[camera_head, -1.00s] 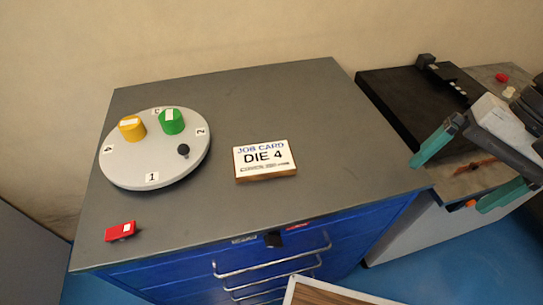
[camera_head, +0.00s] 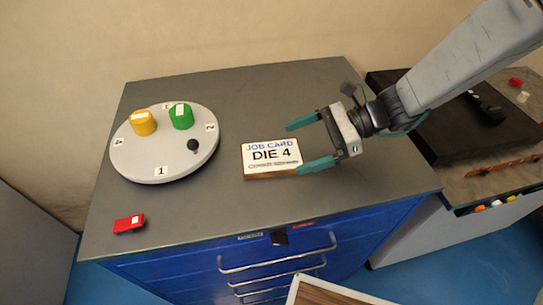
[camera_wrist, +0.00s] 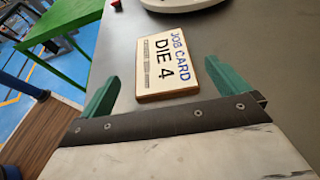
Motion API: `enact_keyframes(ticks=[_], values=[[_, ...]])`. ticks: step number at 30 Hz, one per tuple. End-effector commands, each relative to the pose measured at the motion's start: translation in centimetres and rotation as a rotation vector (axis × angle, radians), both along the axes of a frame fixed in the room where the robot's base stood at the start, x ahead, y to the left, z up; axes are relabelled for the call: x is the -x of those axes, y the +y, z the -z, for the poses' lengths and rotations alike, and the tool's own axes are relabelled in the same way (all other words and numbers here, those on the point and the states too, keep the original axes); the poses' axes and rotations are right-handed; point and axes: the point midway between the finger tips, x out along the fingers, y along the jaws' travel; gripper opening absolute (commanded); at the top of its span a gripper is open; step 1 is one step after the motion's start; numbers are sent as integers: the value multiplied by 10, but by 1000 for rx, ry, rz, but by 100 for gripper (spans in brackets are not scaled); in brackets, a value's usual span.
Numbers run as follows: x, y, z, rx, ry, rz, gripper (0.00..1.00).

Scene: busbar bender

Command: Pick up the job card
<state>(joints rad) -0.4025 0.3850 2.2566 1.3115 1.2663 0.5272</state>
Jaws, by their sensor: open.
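The job card (camera_head: 271,157) is a white plate with a wooden edge, reading "JOB CARD DIE 4". It lies flat on the grey cabinet top (camera_head: 300,95), right of the round turntable. My gripper (camera_head: 303,146) is open at the card's right side, its green fingers pointing left. The nearer finger shows over the card's lower right corner; I cannot tell whether it touches. In the wrist view the card (camera_wrist: 166,66) lies ahead of and partly between the open fingers (camera_wrist: 168,85), with nothing held.
A grey turntable (camera_head: 150,158) carries a yellow cylinder (camera_head: 143,123), a green cylinder (camera_head: 181,116) and a black knob (camera_head: 194,146). A red block (camera_head: 129,223) lies at the front left. Blue drawers (camera_head: 275,262) are below. A black machine plate (camera_head: 440,140) stands right.

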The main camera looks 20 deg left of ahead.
Motion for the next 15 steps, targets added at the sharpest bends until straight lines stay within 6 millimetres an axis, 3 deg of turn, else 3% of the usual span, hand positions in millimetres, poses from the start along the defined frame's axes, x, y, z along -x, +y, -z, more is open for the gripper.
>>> enact_keyframes(ticks=[9,15], values=[[16,36,19,2,-1,-4,100],[22,49,25,2,-1,-1,100]])
